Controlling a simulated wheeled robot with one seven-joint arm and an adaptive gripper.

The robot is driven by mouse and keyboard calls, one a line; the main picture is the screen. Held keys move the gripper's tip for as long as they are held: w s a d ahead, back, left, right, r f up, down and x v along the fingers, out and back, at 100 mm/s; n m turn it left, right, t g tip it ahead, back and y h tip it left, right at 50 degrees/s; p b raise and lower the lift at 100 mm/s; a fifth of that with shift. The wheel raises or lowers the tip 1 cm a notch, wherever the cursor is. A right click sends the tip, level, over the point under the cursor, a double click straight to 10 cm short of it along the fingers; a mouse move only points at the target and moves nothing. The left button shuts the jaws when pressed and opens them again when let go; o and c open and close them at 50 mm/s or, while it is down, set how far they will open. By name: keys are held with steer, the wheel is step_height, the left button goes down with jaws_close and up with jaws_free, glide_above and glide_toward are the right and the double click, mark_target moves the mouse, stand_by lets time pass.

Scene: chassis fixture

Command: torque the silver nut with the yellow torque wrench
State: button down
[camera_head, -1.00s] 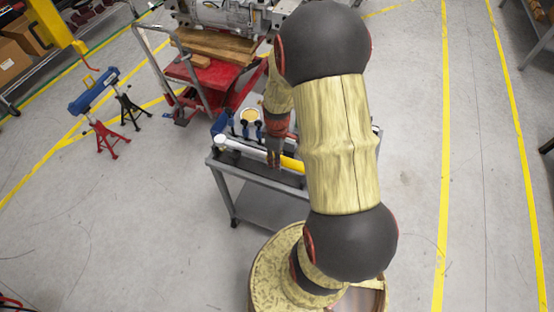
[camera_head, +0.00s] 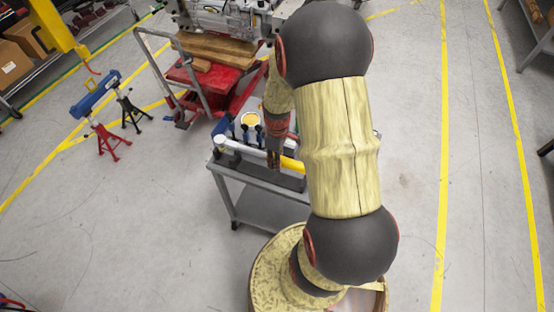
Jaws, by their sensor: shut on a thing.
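The yellow torque wrench (camera_head: 291,164) lies across the near side of a grey cart, with a long silver shaft (camera_head: 240,149) reaching left to a round white end (camera_head: 220,140). My gripper (camera_head: 273,160) points down at the wrench and is shut on it, near where the yellow part meets the shaft. The right end of the wrench is hidden behind my arm. I cannot make out the silver nut in this view.
The grey cart (camera_head: 225,171) also bears blue and black items and a round yellow-topped thing (camera_head: 250,119). Behind it stands a red lift cart (camera_head: 190,75) with wooden boards (camera_head: 215,48) and a metal chassis (camera_head: 225,15).

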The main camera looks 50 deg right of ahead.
steer(key=shift+w+r+p, duration=0.1)
steer(key=shift+r+p, duration=2.4)
steer(key=shift+r, duration=1.15)
